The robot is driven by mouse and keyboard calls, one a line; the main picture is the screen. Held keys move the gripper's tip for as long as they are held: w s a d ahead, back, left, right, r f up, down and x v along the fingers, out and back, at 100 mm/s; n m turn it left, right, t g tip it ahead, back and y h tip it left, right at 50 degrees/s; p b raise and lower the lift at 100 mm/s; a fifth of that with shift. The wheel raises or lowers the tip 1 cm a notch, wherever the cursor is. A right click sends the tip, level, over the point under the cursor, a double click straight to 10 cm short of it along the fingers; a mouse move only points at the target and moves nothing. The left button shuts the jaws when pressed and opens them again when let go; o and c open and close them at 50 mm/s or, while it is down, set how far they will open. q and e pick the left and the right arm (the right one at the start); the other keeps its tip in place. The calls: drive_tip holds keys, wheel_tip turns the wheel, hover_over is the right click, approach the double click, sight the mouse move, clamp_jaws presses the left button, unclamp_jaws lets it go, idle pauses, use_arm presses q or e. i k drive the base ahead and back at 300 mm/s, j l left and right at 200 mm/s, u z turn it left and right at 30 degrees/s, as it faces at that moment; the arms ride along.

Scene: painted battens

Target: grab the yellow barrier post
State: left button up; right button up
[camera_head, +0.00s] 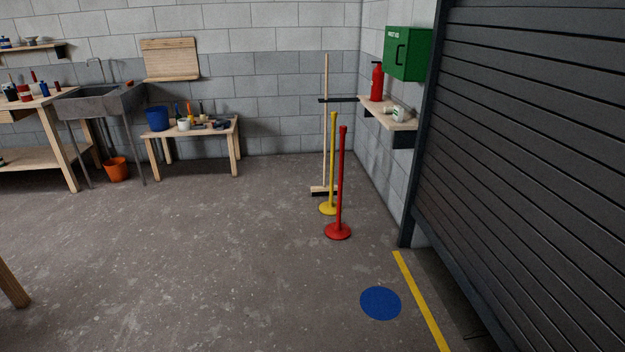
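The yellow barrier post (333,150) stands upright on its round yellow base on the concrete floor, near the far right corner of the room. A red barrier post (341,180) stands upright in front of it, a little to the right, and its base is nearer to me. The red post covers a small part of the yellow base's right side. Neither of my grippers shows in the head view, so nothing is seen touching either post.
A broom (326,120) leans upright behind the yellow post. A wall shelf (388,114) with a red extinguisher (377,82) juts out to the right. A blue floor disc (380,303) and yellow line (422,300) lie near the dark shutter (530,150). The middle floor is clear.

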sight(329, 208)
drive_tip(key=i+u, duration=0.35)
drive_tip(key=i, duration=1.5)
drive_tip(key=i+j, duration=0.1)
drive_tip(key=i, duration=0.6)
drive_tip(key=i+z, duration=0.15)
drive_tip(key=i, duration=0.55)
drive_tip(key=i+j+z, duration=0.15)
drive_tip(key=i+z, duration=0.25)
drive_tip(key=i+j+z, duration=0.25)
drive_tip(key=i+z, duration=0.15)
drive_tip(key=i+j+z, duration=0.65)
drive_tip(key=j+z, duration=0.15)
drive_tip(key=i+j+z, duration=0.1)
drive_tip(key=j, duration=0.2)
drive_tip(key=i+j+z, duration=0.1)
drive_tip(key=j, duration=0.25)
drive_tip(key=i, duration=0.05)
